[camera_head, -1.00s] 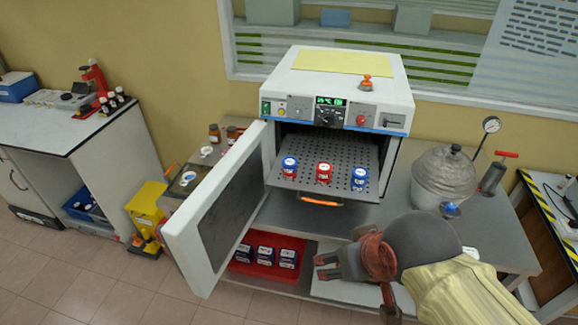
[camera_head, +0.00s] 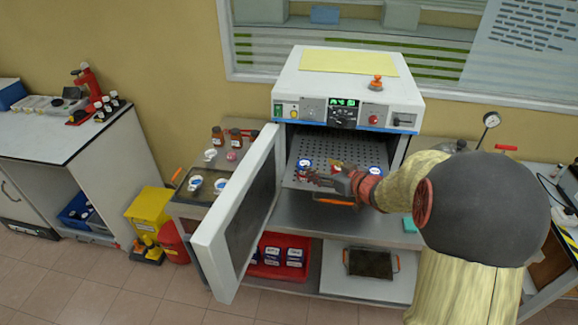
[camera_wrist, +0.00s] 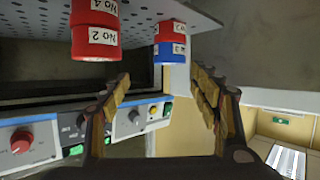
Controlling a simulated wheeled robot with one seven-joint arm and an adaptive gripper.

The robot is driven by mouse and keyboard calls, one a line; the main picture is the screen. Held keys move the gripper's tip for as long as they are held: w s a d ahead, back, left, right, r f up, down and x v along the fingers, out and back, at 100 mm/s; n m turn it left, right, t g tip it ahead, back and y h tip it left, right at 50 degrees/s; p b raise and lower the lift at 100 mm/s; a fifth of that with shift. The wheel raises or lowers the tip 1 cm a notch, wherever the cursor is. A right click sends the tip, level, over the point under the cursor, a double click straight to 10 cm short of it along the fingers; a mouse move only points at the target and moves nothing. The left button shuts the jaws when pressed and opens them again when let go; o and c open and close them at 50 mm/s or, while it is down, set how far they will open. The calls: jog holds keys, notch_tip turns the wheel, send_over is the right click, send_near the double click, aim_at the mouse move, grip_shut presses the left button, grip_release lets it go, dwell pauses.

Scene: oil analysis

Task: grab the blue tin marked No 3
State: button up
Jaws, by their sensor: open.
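On the perforated shelf of the open oven stand small tins in stacks. In the head view a blue-topped tin (camera_head: 305,163) is at the left and another blue tin (camera_head: 376,170) at the right; my gripper partly covers the row. In the wrist view, which is upside down, a blue tin (camera_wrist: 169,52) stacked with a red tin (camera_wrist: 171,31) shows beyond the gap between my fingers. Its label is too unclear to read surely. A red stack (camera_wrist: 95,42) marked No 2 and No 4 is beside it. My gripper (camera_wrist: 160,82) is open and empty, in front of the shelf.
The oven door (camera_head: 240,210) stands open at the left. The control panel (camera_wrist: 80,128) lies close above my gripper. A red tray (camera_head: 268,270) of tins is below, beside a dark tray (camera_head: 370,263). Bottles and cups stand on the left cart.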

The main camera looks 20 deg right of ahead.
aim_at(305, 163)
jog(key=shift+a+f+y, duration=0.5)
jog(key=shift+a+f, duration=0.05)
jog(key=shift+f, duration=0.15)
jog(key=shift+w+a+f, duration=0.15)
jog(key=shift+w, duration=0.2)
jog(key=x, duration=0.2)
jog(key=b+x, duration=0.1)
jog(key=x, duration=0.1)
jog(key=b+x, duration=0.1)
jog(key=x, duration=0.2)
jog(key=shift+w+r, duration=0.15)
jog(key=shift+r, duration=0.15)
jog(key=shift+c, duration=0.3)
jog(key=c, duration=1.1)
jog(key=shift+r, duration=0.1)
jog(key=shift+c, duration=0.6)
